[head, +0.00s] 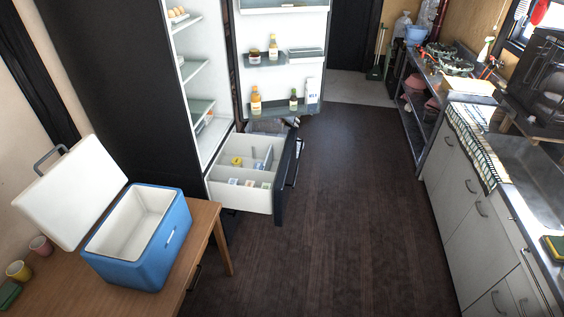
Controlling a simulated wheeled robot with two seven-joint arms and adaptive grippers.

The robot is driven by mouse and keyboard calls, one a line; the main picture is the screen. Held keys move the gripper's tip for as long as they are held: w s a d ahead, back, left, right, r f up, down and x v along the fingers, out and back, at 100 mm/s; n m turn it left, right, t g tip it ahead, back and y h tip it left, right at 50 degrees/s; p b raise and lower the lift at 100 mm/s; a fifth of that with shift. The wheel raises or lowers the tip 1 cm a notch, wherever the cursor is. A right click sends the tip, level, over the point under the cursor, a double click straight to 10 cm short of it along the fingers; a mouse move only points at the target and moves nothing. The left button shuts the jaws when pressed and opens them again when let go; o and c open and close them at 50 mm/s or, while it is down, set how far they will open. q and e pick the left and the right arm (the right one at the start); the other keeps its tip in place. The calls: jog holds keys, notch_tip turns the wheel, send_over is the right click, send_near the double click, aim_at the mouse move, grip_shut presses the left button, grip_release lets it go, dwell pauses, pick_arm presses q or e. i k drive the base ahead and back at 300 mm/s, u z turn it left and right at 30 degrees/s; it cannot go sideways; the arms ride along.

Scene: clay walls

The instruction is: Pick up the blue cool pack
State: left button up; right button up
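The fridge's pulled-out lower drawer (240,201) is open and split into compartments by white dividers. Small items lie in it: a yellow round thing (237,161) in the back left compartment, a pale bluish item (257,165) in a back compartment, and several small packs (250,183) along the front. They are too small for me to tell surely which is the blue cool pack. The blue cooler box (147,255) stands on the wooden table with its white lid (72,192) tilted open; its visible inside looks empty. Neither of my grippers is in view.
The black fridge (136,90) stands open, its door (283,25) swung back with bottles on its shelves. Cups (18,271) stand on the wooden table (213,222) left of the cooler. The dark floor (345,220) is clear toward the right counter (462,190).

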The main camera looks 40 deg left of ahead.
aim_at(258, 164)
jog(key=u, duration=0.15)
jog(key=i, duration=1.15)
jog(key=u, duration=1.4)
jog(key=i, duration=0.75)
jog(key=u, duration=0.9)
